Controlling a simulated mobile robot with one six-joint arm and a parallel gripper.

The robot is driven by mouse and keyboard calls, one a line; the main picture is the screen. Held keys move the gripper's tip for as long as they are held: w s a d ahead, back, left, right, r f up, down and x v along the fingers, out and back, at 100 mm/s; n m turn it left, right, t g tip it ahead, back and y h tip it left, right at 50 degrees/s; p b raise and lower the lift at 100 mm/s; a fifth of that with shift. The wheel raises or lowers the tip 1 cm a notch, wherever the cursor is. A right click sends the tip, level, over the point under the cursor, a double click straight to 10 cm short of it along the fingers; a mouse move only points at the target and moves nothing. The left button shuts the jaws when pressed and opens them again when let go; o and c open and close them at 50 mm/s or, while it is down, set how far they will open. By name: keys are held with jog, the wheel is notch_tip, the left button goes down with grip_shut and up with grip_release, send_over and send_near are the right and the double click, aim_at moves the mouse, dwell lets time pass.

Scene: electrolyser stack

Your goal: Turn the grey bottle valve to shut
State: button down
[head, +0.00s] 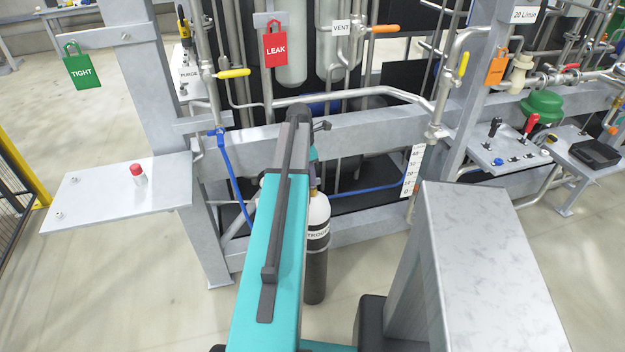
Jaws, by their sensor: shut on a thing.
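A gas bottle (318,215), white above and dark grey below with a dark-lettered label, stands upright on the floor in front of the frame. My teal arm covers its left side and most of its top. The grey valve on the bottle is hidden behind my arm, so its position cannot be read. My arm reaches forward over the bottle, and a short piece of its far end shows just above the bottle's neck. My gripper is hidden behind the arm; its fingers and what they touch do not show.
A grey frame beam (375,132) runs behind the bottle, with a blue hose (229,170) to the left. A shelf (115,196) with a red-capped item juts out at left. A control panel (503,160) stands at right. Floor at left front is clear.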

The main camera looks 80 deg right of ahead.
jog(key=shift+d+m+y+p, duration=0.1)
jog(key=shift+m+y+p, duration=0.55)
jog(key=shift+m, duration=1.65)
jog(key=shift+h+p, duration=0.25)
jog(key=shift+p, duration=0.05)
jog(key=shift+m, duration=0.3)
jog(key=shift+d+m+p, duration=0.1)
jog(key=shift+m+p, duration=0.55)
jog(key=shift+m, duration=1.35)
jog(key=shift+y, duration=0.4)
jog(key=shift+m, duration=0.3)
jog(key=shift+m+p, duration=0.55)
jog(key=shift+m, duration=1.45)
